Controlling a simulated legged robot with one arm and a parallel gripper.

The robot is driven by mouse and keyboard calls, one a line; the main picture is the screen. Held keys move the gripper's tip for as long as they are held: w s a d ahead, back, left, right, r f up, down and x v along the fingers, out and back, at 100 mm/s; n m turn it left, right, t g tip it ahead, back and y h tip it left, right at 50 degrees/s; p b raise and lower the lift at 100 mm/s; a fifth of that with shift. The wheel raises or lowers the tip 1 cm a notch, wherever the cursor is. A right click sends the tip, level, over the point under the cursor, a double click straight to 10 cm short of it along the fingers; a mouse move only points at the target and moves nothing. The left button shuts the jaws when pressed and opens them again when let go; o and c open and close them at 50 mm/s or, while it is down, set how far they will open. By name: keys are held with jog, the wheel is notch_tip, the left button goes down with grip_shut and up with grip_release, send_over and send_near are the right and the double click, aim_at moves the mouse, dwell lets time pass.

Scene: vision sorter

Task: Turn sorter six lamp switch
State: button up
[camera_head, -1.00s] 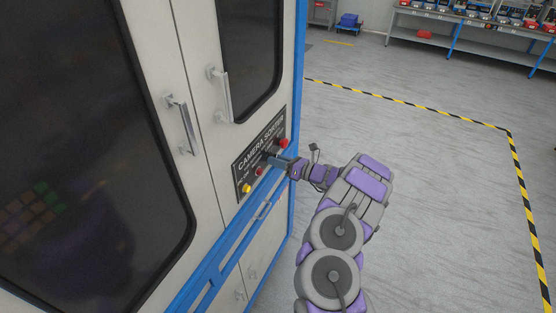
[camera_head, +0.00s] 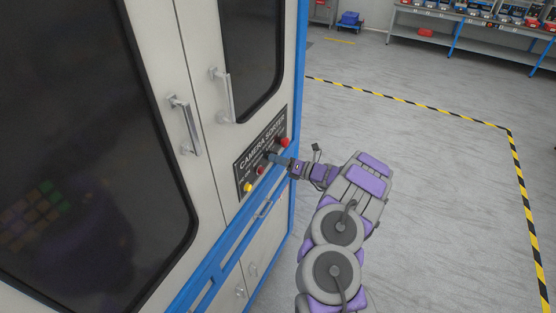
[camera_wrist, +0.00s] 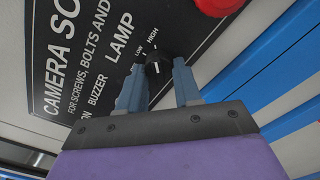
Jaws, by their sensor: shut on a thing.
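The lamp switch is a small black knob (camera_wrist: 154,68) between the LOW and HIGH marks, beside the word LAMP in the wrist view. A white line on it shows. My gripper (camera_wrist: 158,80) has one blue-grey finger on each side of the knob and is shut on it. In the head view my gripper (camera_head: 274,158) reaches the black CAMERA SORTER panel (camera_head: 243,168) from the right and hides the knob there.
A red button (camera_head: 283,142) sits just right of my gripper; it also shows in the wrist view (camera_wrist: 220,4). A smaller red button (camera_head: 260,170) and a yellow one (camera_head: 248,187) are to the left. Door handles (camera_head: 184,124) stick out above. The floor at right is clear.

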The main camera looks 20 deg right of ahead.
jog(key=shift+d+f, duration=0.1)
jog(key=o, duration=1)
jog(key=shift+d, duration=0.1)
jog(key=p+v, duration=0.1)
jog(key=v, duration=1.6)
jog(key=shift+s+d+f+p, duration=0.15)
jog(key=shift+d+p, duration=0.05)
jog(key=shift+p, duration=0.15)
